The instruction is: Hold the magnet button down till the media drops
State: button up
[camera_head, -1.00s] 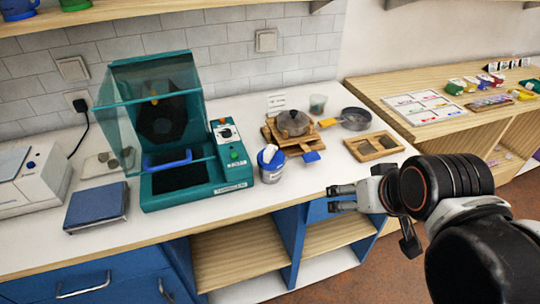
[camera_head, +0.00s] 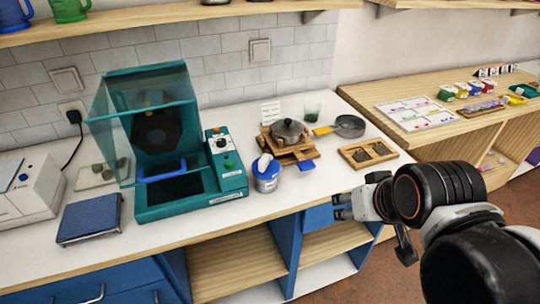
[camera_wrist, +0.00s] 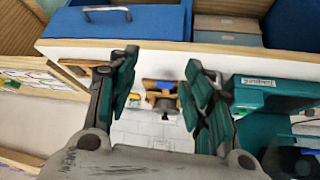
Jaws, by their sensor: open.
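The teal machine (camera_head: 190,207) stands on the white counter, its clear hood tilted up over a dark drum and a blue handle (camera_head: 164,165). Its control box (camera_head: 232,184) on the right side carries a pale panel with a dark knob (camera_head: 221,143) and a green button (camera_head: 227,166). I cannot tell which control is the magnet button, and no media can be made out. My gripper (camera_head: 342,206) is open and empty in front of the counter edge, right of and well apart from the control box. In the wrist view my gripper (camera_wrist: 162,78) has fingers spread, with the teal machine (camera_wrist: 262,95) at right.
A blue-lidded white tub (camera_head: 266,181) stands just right of the control box. A wooden stand with a pot (camera_head: 288,132), a pan (camera_head: 350,126) and a wooden tray (camera_head: 368,153) lie further right. A blue flat box (camera_head: 90,218) sits left. Shelves lie below the counter.

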grip_shut()
dwell(1.1)
